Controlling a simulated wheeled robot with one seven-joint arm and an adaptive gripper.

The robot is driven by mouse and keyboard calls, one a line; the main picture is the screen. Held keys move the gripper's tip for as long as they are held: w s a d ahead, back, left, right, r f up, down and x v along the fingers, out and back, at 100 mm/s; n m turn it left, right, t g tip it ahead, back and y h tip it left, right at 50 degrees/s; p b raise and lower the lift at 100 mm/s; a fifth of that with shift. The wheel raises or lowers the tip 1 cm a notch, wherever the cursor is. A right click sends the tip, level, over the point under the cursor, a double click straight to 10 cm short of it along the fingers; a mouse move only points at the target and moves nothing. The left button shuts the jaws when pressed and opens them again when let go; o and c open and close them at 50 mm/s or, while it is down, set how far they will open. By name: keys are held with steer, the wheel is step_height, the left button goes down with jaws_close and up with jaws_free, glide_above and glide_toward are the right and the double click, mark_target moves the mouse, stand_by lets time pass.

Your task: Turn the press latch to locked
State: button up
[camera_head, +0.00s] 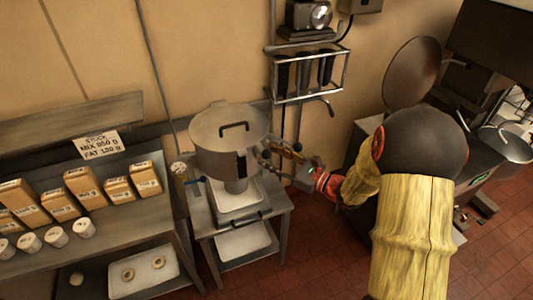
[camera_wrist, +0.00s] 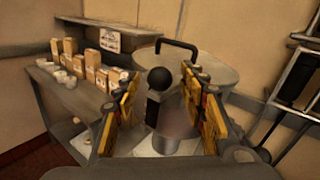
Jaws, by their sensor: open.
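The press is a round metal drum (camera_head: 228,142) with a black handle on its lid, standing on a small metal table. In the wrist view the drum (camera_wrist: 205,75) fills the centre back. A dark upright latch lever with a black ball knob (camera_wrist: 161,79) stands at the drum's front; a dark piece of the latch (camera_head: 241,164) shows in the head view. My gripper (camera_head: 268,150) is open at the drum's right side. In the wrist view its yellow-padded fingers (camera_wrist: 160,106) stand either side of the lever, with gaps visible. I cannot tell whether the latch is locked.
A shelf at left (camera_head: 110,245) holds several packages and small cups. A metal tray (camera_head: 237,205) lies below the drum. A wall rack (camera_head: 308,75) hangs behind my gripper. A large machine (camera_head: 490,130) stands at right.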

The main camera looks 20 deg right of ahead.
steer(key=shift+x, duration=1.05)
steer(key=shift+c, duration=1.1)
steer(key=c, duration=0.7)
jaws_close()
